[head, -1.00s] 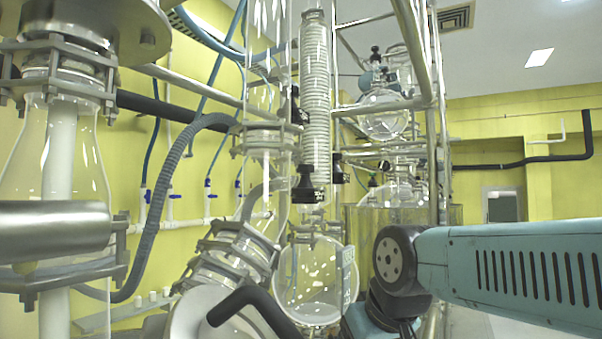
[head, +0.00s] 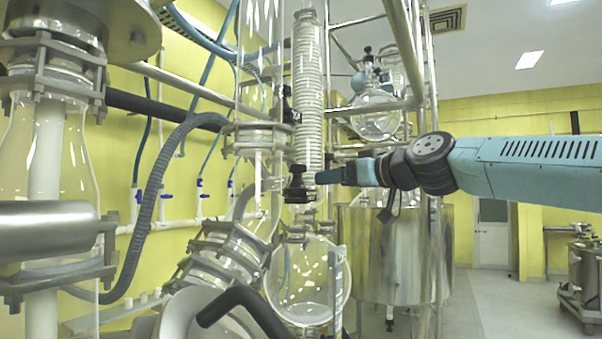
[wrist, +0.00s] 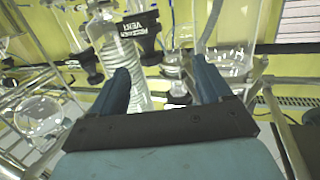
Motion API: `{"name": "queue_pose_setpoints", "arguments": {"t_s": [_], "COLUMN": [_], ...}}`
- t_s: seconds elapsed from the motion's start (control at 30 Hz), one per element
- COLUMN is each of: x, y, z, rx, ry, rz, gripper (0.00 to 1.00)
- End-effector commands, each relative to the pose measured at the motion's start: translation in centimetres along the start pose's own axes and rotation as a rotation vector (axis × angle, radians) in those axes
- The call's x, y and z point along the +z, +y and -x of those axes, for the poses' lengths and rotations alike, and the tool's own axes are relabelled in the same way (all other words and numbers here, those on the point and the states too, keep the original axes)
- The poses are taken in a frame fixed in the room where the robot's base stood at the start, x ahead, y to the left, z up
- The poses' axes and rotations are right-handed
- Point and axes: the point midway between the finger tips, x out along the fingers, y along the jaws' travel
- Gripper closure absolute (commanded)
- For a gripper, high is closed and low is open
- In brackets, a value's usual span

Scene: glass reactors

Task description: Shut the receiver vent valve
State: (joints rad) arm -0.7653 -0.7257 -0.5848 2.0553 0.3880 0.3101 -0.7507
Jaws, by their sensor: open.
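The receiver vent valve shows in the wrist view as a black handle (wrist: 151,52) beside a black plate lettered, upside down, with "VENT" (wrist: 138,25). In the head view a black valve (head: 297,184) sits at the lower end of the glass coil column; it looks like the same one, but its label is not legible there. My gripper (head: 328,176) is just right of that valve. In the wrist view my gripper (wrist: 160,66) is open, its two blue fingers apart and nothing held between them. The handle lies beyond the fingertips, with no visible contact. Its exact turn is unclear.
The coil column (head: 308,100) stands directly above the valve, with a round glass flask (head: 308,280) below. Metal frame posts (head: 424,120) stand close to my arm. A steel vessel (head: 385,240) is behind. Open floor lies at the right.

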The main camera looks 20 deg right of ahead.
Motion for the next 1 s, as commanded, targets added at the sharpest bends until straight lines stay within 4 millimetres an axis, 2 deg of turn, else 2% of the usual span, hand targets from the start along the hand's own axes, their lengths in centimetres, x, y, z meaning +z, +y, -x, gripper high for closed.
{"name": "queue_pose_setpoints", "arguments": {"t_s": [0.03,0.2,0.43,1.0], "x": [-0.8,-2.3,-2.7,-3.4], "y": [0.6,2.2,2.6,2.7], "z": [-0.3,-0.8,-2.0,-10.1], "rx": [0.001,0.015,0.018,0.018], "ry": [0.024,0.073,0.083,0.082], "rz": [0.001,0.007,0.010,0.010], "gripper": [0.22,0.22,0.22,0.22]}}
